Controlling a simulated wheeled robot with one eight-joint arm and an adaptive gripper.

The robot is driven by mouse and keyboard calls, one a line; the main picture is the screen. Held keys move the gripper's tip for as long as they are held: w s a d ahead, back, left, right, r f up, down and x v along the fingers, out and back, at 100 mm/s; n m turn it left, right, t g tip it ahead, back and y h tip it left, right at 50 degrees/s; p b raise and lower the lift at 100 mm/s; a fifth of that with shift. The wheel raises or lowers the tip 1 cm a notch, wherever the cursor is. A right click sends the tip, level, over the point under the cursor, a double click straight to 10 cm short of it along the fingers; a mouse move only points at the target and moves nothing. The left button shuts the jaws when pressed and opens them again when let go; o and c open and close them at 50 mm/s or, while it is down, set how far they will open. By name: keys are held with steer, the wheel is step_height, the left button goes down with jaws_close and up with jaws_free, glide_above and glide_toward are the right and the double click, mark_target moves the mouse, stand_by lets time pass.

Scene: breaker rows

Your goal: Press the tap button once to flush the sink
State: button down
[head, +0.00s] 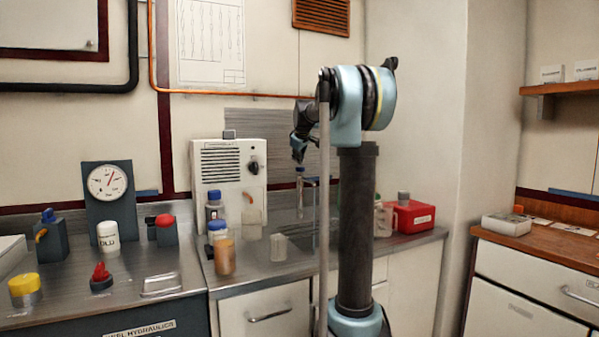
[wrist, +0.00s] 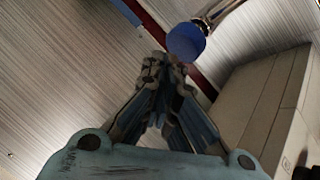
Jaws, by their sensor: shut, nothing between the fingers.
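The tap (head: 300,190) stands upright at the back of the steel counter in the head view, with a thin spout reaching right. In the wrist view a round blue button (wrist: 186,42) shows, with a chrome pipe (wrist: 222,10) behind it. My gripper (head: 299,159) points down just above the tap in the head view. In the wrist view my gripper (wrist: 164,62) is shut and empty, its tips just below and left of the blue button. I cannot tell whether they touch. The sink basin is largely hidden behind my arm.
A white vented box (head: 230,180) stands left of the tap. Bottles, including an amber one (head: 225,256), and a clear beaker (head: 278,246) stand in front. A red box (head: 410,215) sits right, behind my arm. A wooden-topped cabinet (head: 550,243) is at far right.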

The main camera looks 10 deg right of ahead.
steer(key=shift+r, duration=0.1)
steer(key=shift+r, duration=2.45)
steer(key=shift+s, duration=0.1)
